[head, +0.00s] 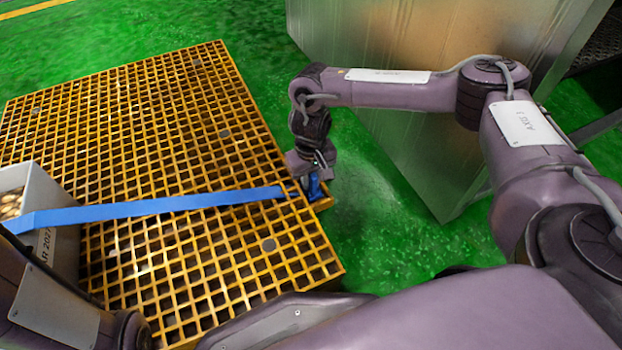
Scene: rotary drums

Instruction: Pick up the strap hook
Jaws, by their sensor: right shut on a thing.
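A blue strap (150,209) runs from the left edge across the yellow grating to its right edge. My right gripper (315,187) is at the strap's right end, low over the grating's right edge. It is shut on a small blue and metallic piece there, which looks like the strap hook (314,184). The fingers and the wrist hide most of the hook, so its shape is unclear. My left arm shows only in part at the lower left, and its gripper is out of view.
The yellow grating platform (180,130) lies on a green floor (370,240). A white box (62,195) with light brown pieces inside stands at the left, with the strap across it. A large metal cabinet (440,170) stands behind my right arm.

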